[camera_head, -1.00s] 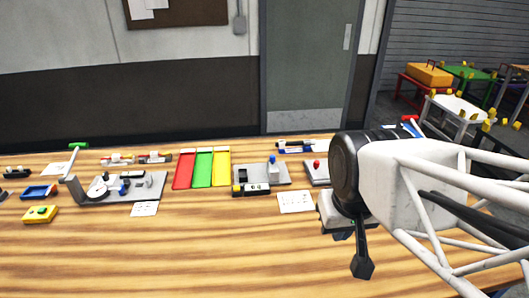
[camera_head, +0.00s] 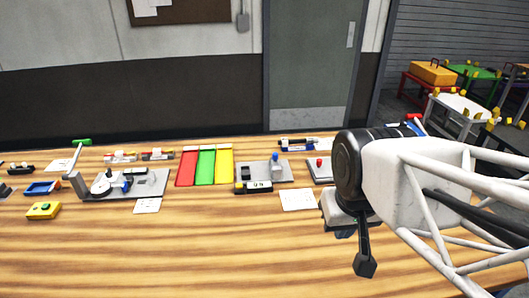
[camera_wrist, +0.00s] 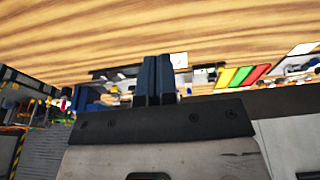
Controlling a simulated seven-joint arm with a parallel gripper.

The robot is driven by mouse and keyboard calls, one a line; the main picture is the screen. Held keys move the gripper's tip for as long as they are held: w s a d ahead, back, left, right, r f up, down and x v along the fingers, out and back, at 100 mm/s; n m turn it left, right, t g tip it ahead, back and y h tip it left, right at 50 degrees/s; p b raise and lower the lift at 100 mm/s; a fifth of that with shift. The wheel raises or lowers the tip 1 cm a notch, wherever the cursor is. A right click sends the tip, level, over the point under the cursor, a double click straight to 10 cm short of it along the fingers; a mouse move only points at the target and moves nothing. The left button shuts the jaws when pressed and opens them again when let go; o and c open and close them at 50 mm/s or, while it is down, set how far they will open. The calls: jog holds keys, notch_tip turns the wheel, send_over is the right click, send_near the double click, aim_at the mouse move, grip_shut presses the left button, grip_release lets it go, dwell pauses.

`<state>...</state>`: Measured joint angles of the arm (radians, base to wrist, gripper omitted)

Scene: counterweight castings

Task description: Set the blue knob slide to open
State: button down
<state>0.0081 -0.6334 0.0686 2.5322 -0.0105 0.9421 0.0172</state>
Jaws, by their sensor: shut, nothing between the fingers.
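The blue knob (camera_head: 277,157) sits on a grey block at the right part of a grey plate (camera_head: 288,178), near the middle of the table in the head view. A dark slot shows in the plate left of the block. Whether the slide is open or closed cannot be told. My gripper (camera_head: 344,234) is right of this plate and nearer the front, partly hidden behind my arm. In the wrist view its two dark blue fingers (camera_wrist: 157,80) are together with nothing between them. It does not touch the knob.
A second grey plate with a red knob (camera_head: 319,162) is just right, partly behind my arm. Red, green and yellow trays (camera_head: 205,167) lie left. Farther left is a lever fixture (camera_head: 145,185). A white card (camera_head: 298,199) lies in front; the table's front is clear.

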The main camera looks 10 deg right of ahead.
dwell(0.4)
jog(key=c, duration=1.4)
grip_release()
jog(key=o, duration=0.4)
jog(key=shift+w+r, duration=0.25)
jog(key=shift+w, duration=0.4)
jog(key=m+g, duration=0.3)
send_over(275, 153)
jog(key=f, duration=0.8)
jog(key=shift+s+d, duration=0.1)
jog(key=shift+s, duration=0.3)
jog(key=shift+w+f, duration=0.2)
jog(key=shift+w, duration=0.2)
jog(key=shift+f, duration=0.1)
jog(key=shift+f, duration=3.8)
